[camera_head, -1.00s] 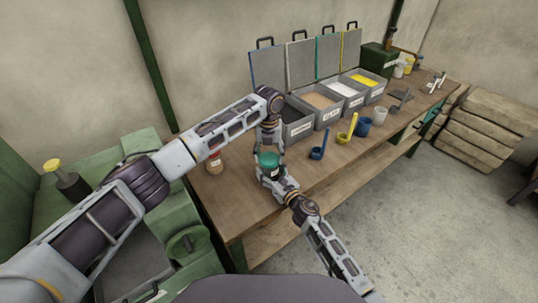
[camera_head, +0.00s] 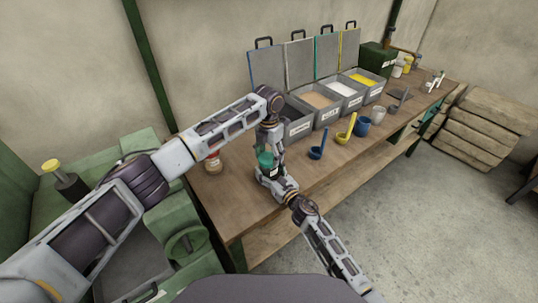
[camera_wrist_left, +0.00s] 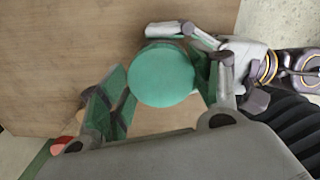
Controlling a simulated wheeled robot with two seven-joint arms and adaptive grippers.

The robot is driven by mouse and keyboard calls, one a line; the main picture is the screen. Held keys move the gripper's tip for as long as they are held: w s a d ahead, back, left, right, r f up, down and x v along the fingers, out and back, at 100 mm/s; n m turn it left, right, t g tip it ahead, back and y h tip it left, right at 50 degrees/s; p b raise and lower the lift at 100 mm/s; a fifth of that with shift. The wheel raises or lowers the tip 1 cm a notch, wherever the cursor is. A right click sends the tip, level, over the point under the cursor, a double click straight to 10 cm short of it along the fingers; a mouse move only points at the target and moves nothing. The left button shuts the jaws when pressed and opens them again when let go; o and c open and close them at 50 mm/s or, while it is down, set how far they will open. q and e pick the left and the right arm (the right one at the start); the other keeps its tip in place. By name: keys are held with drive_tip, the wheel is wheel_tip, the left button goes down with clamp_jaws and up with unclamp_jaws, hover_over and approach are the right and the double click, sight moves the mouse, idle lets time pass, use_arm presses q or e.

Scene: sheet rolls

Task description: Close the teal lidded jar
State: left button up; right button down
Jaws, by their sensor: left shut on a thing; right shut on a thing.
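The teal lidded jar stands near the left end of the wooden workbench, with its teal lid (camera_head: 265,159) on top; the lid also shows as a round teal disc in the left wrist view (camera_wrist_left: 163,75). My left gripper (camera_head: 267,150) reaches down from above and is shut on the lid, with a finger on each side of it. My right gripper (camera_head: 266,172) comes from the front and is shut on the jar's body, below the lid. The body is mostly hidden by the grippers. I cannot tell whether the lid is fully seated.
A small red-lidded jar (camera_head: 213,162) stands to the left on the workbench (camera_head: 240,205). Grey bins (camera_head: 325,115) with raised lids line the back. A blue scoop (camera_head: 317,152), a yellow scoop (camera_head: 345,135) and cups lie to the right. A green machine (camera_head: 185,240) is at left.

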use_arm(q)
drive_tip(key=o, duration=0.8)
drive_tip(key=shift+c, duration=0.2)
drive_tip(key=shift+r, duration=0.1)
drive_tip(key=shift+r, duration=2.15)
drive_tip(key=shift+r, duration=0.1)
drive_tip(key=shift+c, duration=0.4)
